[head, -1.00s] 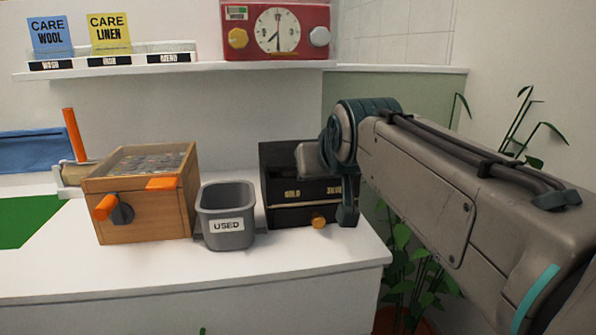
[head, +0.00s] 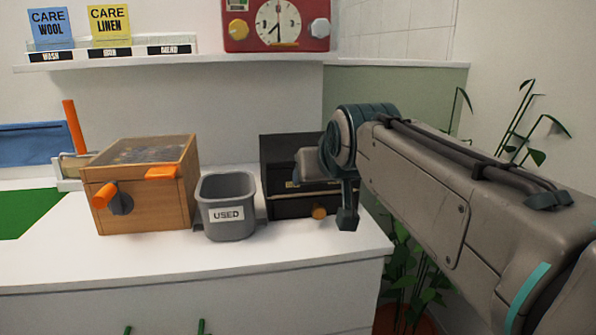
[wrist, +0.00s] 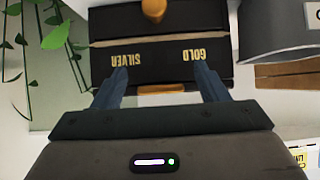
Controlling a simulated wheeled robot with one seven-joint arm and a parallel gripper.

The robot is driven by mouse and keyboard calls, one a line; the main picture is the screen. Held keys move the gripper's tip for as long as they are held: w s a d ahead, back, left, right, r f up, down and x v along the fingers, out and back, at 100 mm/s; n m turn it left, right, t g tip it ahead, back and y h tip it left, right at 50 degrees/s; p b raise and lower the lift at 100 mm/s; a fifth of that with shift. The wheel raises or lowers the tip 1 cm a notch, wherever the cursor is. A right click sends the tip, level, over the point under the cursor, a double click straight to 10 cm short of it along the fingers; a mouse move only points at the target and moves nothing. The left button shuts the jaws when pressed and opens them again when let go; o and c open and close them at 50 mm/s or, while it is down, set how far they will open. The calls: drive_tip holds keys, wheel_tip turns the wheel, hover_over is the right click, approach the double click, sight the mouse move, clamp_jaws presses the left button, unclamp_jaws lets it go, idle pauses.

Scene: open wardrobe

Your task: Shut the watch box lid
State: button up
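The watch box appears to be the black box (head: 285,205), at the right end of the counter. It has an orange knob (head: 319,212) low on its front. A black panel (head: 283,147) stands up at its back. In the wrist view the box (wrist: 130,28) shows GOLD and SILVER labels, a pale strip and an orange strip (wrist: 160,88). My gripper (wrist: 160,75) is open over the labelled part, fingers apart, with the orange strip between them. In the head view my gripper (head: 345,215) and arm hide the box's right side. I cannot tell whether the fingers touch it.
A grey USED bin (head: 226,210) stands close on the left of the black box. Left of it is a wooden box (head: 150,205) with a clear top and orange handles. A shelf (head: 200,61) with a red clock (head: 300,40) runs above. Plants (head: 525,130) stand at the right.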

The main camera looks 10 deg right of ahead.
drive_tip(key=shift+r, duration=0.25)
